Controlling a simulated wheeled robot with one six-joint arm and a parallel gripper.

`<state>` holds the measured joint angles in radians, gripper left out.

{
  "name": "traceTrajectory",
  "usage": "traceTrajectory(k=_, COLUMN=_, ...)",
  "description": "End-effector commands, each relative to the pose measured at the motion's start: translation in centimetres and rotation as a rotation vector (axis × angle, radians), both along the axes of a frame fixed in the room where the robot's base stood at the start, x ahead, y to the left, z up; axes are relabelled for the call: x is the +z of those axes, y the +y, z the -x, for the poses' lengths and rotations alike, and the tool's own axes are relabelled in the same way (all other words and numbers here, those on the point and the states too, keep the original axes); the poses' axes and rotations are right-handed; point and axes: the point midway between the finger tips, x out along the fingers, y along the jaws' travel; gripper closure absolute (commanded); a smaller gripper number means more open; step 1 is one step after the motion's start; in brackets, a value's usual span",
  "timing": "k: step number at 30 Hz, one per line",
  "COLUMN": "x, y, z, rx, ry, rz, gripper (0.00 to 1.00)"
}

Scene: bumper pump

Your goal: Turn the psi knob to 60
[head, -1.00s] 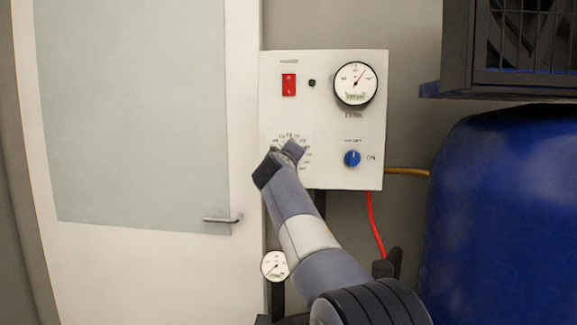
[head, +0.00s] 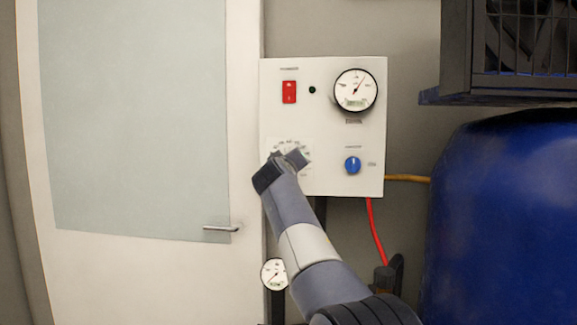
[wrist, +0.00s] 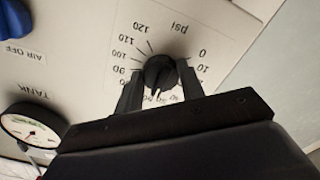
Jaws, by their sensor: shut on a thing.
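The black psi knob (wrist: 160,74) sits in the middle of its printed dial on the white panel (head: 330,125), and the dial is seen tilted in the wrist view. Labels such as 0, 10, 90, 100, 110 and 120 can be read around it; those on the near side are partly hidden by my gripper, and I cannot tell for certain which number the knob points at. My gripper (wrist: 161,84) is shut on the knob, one finger on each side. In the head view my gripper (head: 288,160) covers the knob.
The panel also holds a red switch (head: 289,92), a tank gauge (head: 355,90) and a blue knob (head: 352,165). A white door (head: 130,270) is to the left. A blue tank (head: 505,220) and a dark caged unit (head: 460,90) are on the right. A red hose (head: 374,230) hangs below the panel.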

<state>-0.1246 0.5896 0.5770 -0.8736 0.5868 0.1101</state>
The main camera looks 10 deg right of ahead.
Motion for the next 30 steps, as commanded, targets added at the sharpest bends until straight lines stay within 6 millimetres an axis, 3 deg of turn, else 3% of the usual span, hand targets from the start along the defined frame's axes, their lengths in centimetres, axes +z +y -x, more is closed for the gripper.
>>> traceTrajectory(k=1, x=-0.2, y=0.0, z=-0.1, rx=-0.001, ry=0.004, rz=0.0, gripper=0.86)
traceTrajectory(k=2, x=-0.2, y=0.0, z=-0.1, rx=-0.001, ry=0.004, rz=0.0, gripper=0.6)
traceTrajectory(k=9, x=-0.1, y=0.0, z=0.0, rx=0.0, ry=0.002, rz=0.0, gripper=0.41)
traceTrajectory(k=20, x=-0.1, y=0.2, z=0.6, rx=0.0, ry=0.0, rz=0.001, gripper=0.41)
traceTrajectory(k=30, x=-0.3, y=1.9, z=5.7, rx=0.001, ry=0.0, rz=0.001, gripper=0.41)
